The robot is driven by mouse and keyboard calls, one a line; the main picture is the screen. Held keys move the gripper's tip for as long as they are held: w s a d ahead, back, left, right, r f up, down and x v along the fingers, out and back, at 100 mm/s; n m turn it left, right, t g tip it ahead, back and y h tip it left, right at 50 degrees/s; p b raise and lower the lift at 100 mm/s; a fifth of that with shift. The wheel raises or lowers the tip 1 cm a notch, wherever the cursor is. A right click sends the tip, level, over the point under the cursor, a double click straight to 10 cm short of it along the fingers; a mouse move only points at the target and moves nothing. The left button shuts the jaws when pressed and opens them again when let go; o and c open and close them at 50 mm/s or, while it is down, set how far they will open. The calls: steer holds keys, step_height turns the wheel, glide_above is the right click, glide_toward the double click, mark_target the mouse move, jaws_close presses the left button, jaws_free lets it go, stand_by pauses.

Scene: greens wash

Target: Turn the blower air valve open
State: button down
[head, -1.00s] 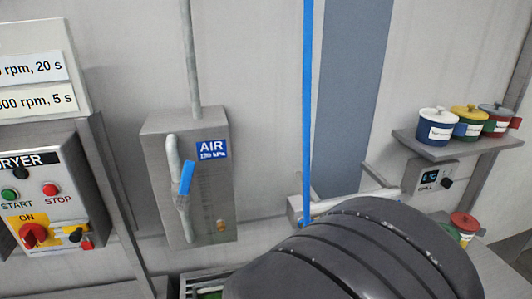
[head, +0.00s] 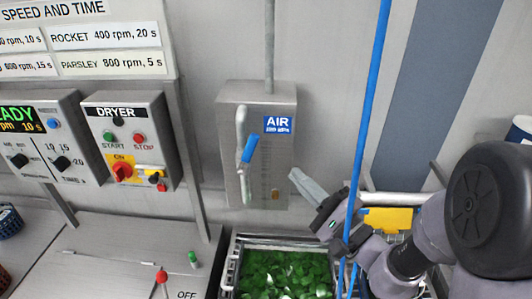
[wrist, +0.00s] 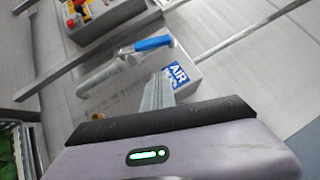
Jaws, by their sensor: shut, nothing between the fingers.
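The blower air valve is on a grey wall box (head: 272,160) with a blue AIR label (head: 277,124). Its blue handle (head: 249,149) sits on a pale vertical pipe and is tilted slightly off the pipe's line, top to the right. My gripper (head: 294,175) is shut and empty, to the lower right of the handle and apart from it. In the wrist view the blue handle (wrist: 153,43) lies beyond the shut fingers (wrist: 157,92), near the AIR label (wrist: 178,76).
A dryer panel (head: 128,140) with buttons and a red switch is left of the box. A crate of greens (head: 234,262) stands below. A blue vertical hose (head: 372,95) passes in front of my arm. A yellow object (head: 388,219) is behind my arm.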

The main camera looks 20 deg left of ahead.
mark_target(253, 147)
steer(key=w+a+r+p, duration=0.2)
steer(key=a, duration=0.6)
steer(key=shift+a+r+p, duration=0.2)
steer(key=shift+r+p, duration=0.1)
steer(key=shift+s+a+r+n+g+h+p, duration=0.25)
steer(key=shift+a+r+n+g, duration=0.25)
steer(key=shift+a+r+n, duration=0.25)
steer(key=shift+a, duration=0.15)
steer(key=shift+w, duration=0.1)
